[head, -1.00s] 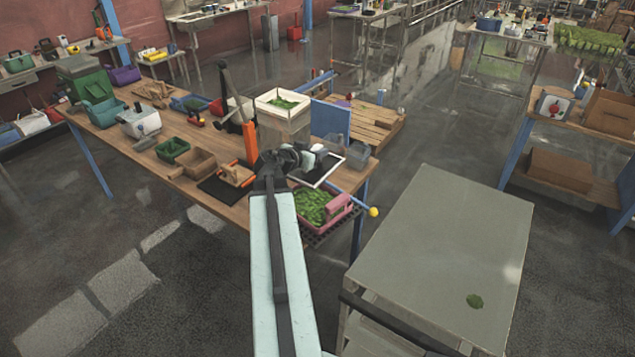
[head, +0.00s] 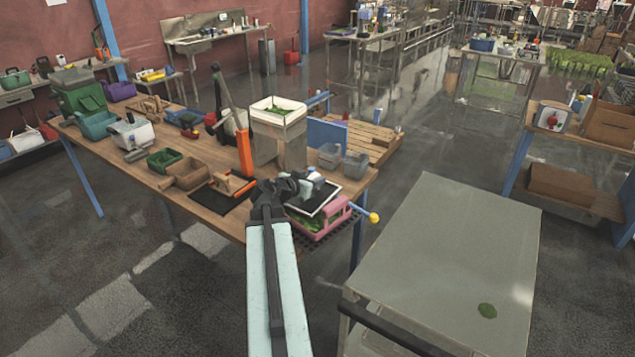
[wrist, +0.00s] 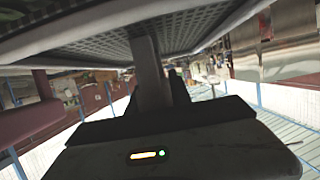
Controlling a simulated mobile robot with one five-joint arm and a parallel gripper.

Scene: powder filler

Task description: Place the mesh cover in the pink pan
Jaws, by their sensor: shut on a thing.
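My gripper (head: 305,184) is shut on the mesh cover (head: 318,203), a dark panel with a pale rim. The cover is tilted in the head view and lies over much of the pink pan (head: 319,226). Some green leafy pieces in the pan still show below the cover. I cannot tell whether the cover touches the pan. In the wrist view the perforated mesh cover (wrist: 195,32) spans the top, with my gripper (wrist: 150,70) at it.
The pan sits on a dark grate at the wooden table's (head: 225,218) right end. A yellow knob (head: 374,218) sticks out beside it. Clear tubs (head: 355,164) and a white-topped hopper (head: 279,112) stand behind. A grey cart (head: 440,260) is at the right.

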